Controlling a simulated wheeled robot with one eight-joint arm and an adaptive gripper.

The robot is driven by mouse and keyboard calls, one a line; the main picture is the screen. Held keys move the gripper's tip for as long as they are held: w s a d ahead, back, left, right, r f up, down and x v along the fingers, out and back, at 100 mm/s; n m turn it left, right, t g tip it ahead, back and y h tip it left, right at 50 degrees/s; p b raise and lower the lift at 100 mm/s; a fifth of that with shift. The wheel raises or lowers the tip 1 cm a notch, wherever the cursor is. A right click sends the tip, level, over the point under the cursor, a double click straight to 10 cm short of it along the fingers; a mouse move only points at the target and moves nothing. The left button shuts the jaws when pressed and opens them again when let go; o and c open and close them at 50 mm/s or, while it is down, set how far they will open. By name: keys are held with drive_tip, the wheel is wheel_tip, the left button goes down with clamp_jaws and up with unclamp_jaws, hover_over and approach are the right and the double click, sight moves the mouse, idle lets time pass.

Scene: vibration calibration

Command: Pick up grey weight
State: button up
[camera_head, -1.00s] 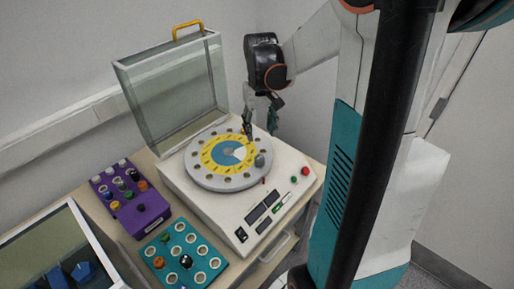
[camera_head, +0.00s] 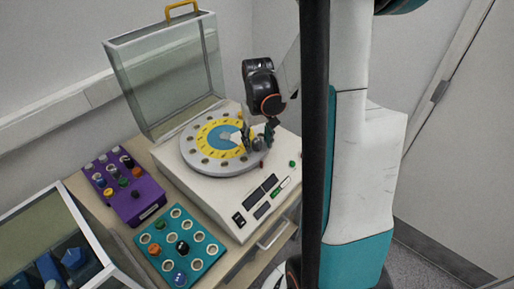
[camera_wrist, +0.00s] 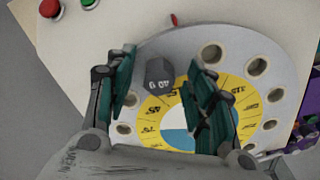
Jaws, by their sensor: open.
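The grey weight (camera_wrist: 158,75) stands on the grey rim of the round turntable disc (camera_wrist: 285,60), with a number marked on its side. In the wrist view it lies between and a little beyond the two teal fingers of my gripper (camera_wrist: 165,85), nearer the left finger. In the head view the weight (camera_head: 257,144) shows at the disc's right edge, partly hidden by the fingers of my gripper (camera_head: 258,137). My gripper is open and points down around it. I cannot tell whether either finger touches it.
The white machine (camera_head: 225,200) has a raised clear lid (camera_head: 165,75) behind the disc. A purple block (camera_head: 125,187) and a teal block (camera_head: 180,245) holding small weights stand to the left and front. A glass-topped case (camera_head: 45,240) is at the lower left.

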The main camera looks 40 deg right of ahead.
drive_tip(key=shift+f, duration=0.7)
drive_tip(key=shift+r, duration=0.1)
drive_tip(key=shift+c, duration=0.5)
drive_tip(key=c, duration=1)
drive_tip(key=shift+o, duration=0.2)
drive_tip(key=shift+r, duration=0.1)
